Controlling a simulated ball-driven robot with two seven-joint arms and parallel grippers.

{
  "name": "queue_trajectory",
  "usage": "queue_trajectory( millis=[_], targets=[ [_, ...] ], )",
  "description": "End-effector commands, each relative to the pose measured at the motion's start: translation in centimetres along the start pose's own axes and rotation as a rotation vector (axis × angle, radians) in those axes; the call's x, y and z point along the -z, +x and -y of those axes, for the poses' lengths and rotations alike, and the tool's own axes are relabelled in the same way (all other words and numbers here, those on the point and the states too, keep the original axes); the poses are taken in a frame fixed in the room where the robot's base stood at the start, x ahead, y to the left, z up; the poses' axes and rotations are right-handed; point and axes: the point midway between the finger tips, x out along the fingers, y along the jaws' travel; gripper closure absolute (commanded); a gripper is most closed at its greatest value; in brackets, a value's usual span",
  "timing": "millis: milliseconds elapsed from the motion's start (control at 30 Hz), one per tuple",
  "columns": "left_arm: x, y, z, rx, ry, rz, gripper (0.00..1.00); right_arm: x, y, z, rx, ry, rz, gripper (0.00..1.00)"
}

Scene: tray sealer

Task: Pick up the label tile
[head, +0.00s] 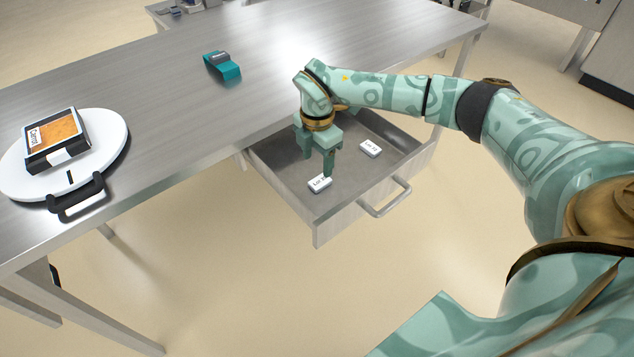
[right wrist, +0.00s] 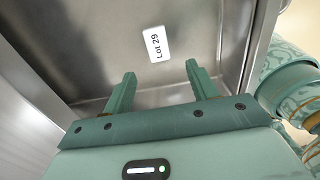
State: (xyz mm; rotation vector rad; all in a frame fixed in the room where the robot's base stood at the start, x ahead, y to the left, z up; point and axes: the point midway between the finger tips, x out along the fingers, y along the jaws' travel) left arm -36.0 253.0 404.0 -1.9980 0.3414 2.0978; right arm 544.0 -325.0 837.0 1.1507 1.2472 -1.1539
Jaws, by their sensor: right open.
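Two small white label tiles lie flat in the open drawer. The nearer tile (head: 319,184) starts with "Lot"; its number is hard to read in the head view. The other tile (head: 370,148) lies farther back and right. My right gripper (head: 317,163) is open and empty inside the drawer area, pointing down close to the nearer tile. The right wrist view shows a single tile (right wrist: 157,44) reading "Lot 29", lying beyond the two open fingertips (right wrist: 160,72) and apart from them; I cannot tell which of the two it is. My left gripper is out of view.
The metal drawer (head: 345,207) sticks out from the steel table (head: 290,60), with a bar handle (head: 386,200) in front. A teal block (head: 222,66) stands on the table. At left, a black tray (head: 57,140) marked "Carrot" sits on a white round plate (head: 105,128).

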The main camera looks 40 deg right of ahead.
Motion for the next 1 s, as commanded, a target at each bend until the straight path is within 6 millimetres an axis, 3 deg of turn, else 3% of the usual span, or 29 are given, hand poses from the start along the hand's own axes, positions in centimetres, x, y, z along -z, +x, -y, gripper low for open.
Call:
queue_trajectory(
  millis=[33, 333, 600, 833, 1000],
  targets=[
    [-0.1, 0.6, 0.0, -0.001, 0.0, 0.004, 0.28, 0.0, 1.3, 0.0, 0.003, 0.0, 0.0, 0.42],
    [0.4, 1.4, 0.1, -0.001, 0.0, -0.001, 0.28, 0.1, 3.5, -0.1, 0.0, -0.001, 0.0, 0.42],
    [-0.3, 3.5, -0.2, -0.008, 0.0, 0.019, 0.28, 0.3, 7.8, -0.3, 0.002, -0.001, -0.001, 0.42],
    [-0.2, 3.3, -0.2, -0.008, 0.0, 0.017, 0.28, 0.3, 7.6, -0.3, -0.002, 0.0, 0.0, 0.42],
    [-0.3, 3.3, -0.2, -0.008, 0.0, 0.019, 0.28, 0.3, 7.6, -0.3, -0.002, -0.001, 0.0, 0.89]
  ],
)
